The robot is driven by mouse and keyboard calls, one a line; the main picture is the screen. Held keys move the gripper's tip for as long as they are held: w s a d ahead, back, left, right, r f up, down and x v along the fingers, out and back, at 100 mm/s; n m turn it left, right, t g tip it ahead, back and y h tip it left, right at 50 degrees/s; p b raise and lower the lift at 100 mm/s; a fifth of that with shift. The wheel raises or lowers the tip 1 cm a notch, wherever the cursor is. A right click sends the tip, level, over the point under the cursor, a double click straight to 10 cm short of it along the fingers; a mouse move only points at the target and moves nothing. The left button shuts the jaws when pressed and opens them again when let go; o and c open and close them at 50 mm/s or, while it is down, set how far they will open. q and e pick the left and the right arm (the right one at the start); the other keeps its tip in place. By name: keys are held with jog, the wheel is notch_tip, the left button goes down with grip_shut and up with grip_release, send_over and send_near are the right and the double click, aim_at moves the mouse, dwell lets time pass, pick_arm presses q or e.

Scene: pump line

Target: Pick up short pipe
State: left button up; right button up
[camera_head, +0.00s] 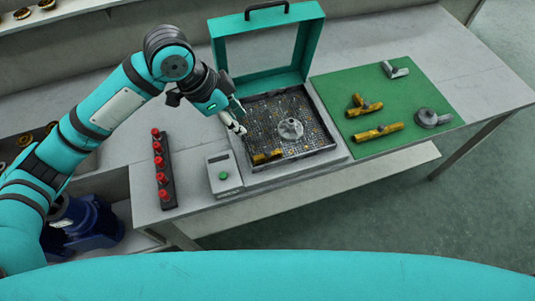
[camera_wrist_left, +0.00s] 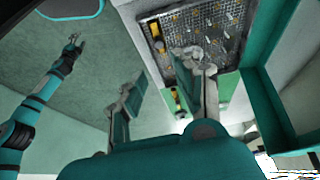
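A short yellow pipe piece (camera_head: 267,156) lies at the front left of the dark gridded tray (camera_head: 334,149); it also shows in the left wrist view (camera_wrist_left: 155,30). A clear round part (camera_head: 290,129) sits mid-tray. On the green mat (camera_head: 345,80) lie a yellow pipe with a fitting (camera_head: 364,106) and a longer yellow pipe (camera_head: 377,131). My left gripper (camera_head: 239,128) hangs above the tray's left edge, apart from the yellow piece; its fingers stand apart and empty in the left wrist view (camera_wrist_left: 170,70). My right gripper (camera_wrist_left: 73,42) is small there, its opening unclear.
A teal frame lid (camera_head: 217,45) stands upright behind the tray. A grey box with a green button (camera_head: 223,175) and a rack of red knobs (camera_head: 166,175) stand to the left. A grey elbow (camera_head: 394,69) and a round grey part (camera_head: 428,117) lie on the mat.

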pick_arm(q)
jog(key=p, duration=0.2)
send_over(267, 150)
jog(key=a, duration=0.3)
jog(key=f, duration=1)
jog(key=shift+s+d+f, duration=0.25)
jog(key=shift+s+f, duration=0.05)
jog(key=shift+f, duration=0.05)
jog(key=shift+d+f+p, duration=0.3)
jog(key=shift+f, duration=0.2)
jog(key=p+x, duration=0.1)
jog(key=x, duration=0.2)
jog(key=shift+d+f, duration=0.2)
jog(key=shift+f, duration=0.05)
jog(key=shift+d+f, duration=0.15)
jog(key=shift+f, duration=0.15)
jog(key=shift+c, duration=0.3)
grip_shut()
